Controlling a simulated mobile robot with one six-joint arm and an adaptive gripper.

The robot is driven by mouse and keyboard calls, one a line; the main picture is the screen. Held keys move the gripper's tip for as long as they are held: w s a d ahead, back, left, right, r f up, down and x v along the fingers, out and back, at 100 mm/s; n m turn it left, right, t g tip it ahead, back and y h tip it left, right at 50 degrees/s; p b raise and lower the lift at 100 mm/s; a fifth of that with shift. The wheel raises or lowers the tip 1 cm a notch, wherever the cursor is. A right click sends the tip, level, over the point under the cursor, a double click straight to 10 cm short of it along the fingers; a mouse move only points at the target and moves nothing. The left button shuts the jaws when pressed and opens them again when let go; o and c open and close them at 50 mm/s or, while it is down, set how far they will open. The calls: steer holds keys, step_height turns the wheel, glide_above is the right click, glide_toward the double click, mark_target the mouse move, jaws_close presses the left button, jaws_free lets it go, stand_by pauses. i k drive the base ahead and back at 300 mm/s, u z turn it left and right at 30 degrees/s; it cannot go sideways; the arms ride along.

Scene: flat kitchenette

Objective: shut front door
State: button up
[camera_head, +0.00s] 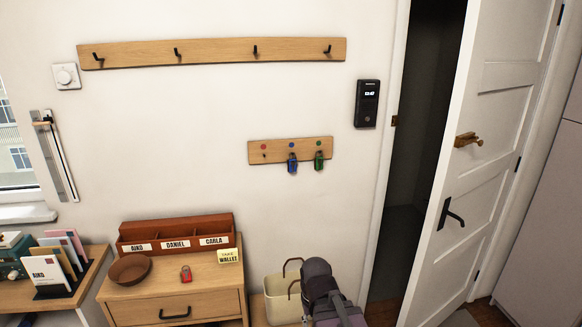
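The front door (485,150) is a white panelled door on the right, standing ajar. A dark gap shows between its free edge and the white door frame (388,150) on its left. The door has a black lever handle (450,214) and a wooden latch-like piece (468,139) above it. The hinges are on its right edge. A dark grey and purple part of my arm (330,295) shows at the bottom, left of the door. My gripper's fingertips cannot be made out in this view.
A wooden cabinet (172,292) with a letter sorter stands at the lower left. A cream tote bag (282,298) is beside my arm. A key rack (290,150) and a coat-hook rail (210,52) hang on the wall. A tall pale unit (545,230) stands right of the door.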

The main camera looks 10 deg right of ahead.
mark_target(506, 46)
steer(key=z, duration=1.25)
steer(key=k, duration=0.65)
steer(key=i, duration=0.6)
steer(key=u, duration=0.1)
